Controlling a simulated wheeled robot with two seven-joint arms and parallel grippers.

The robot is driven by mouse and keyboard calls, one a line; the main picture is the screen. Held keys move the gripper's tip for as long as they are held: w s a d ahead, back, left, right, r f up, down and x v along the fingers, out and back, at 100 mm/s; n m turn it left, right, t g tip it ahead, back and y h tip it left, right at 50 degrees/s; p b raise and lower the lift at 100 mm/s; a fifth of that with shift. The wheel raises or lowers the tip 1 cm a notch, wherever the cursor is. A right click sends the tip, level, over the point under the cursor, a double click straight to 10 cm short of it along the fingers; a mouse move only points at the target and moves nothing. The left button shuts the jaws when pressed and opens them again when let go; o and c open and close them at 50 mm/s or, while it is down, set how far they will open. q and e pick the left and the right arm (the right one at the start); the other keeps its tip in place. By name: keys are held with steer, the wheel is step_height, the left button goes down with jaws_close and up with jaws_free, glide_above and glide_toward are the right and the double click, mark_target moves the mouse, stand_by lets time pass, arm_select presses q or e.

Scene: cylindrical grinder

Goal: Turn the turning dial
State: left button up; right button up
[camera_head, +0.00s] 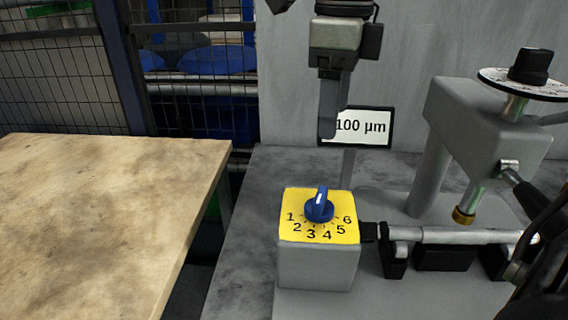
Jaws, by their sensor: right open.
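The turning dial (319,209) is a blue knob on a yellow plate (290,207) marked 1 to 6, on top of a grey box (316,268). Its raised grip stands nearly straight up in the picture, with a white mark on the upper part. The numbers curve around its lower side, from 1 at left to 6 at right. My left gripper is not in view.
A "100 µm" sign (371,127) stands behind the dial. A grey machine head (487,125) with a black knob (531,66) and a horizontal bar (440,235) are at right. A bare wooden table (90,220) lies at left.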

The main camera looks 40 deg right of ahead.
mark_target(325, 195)
step_height(325, 195, down, 16)
steer(key=shift+r+b, duration=0.1)
steer(key=shift+b, duration=0.35)
steer(key=c, duration=1)
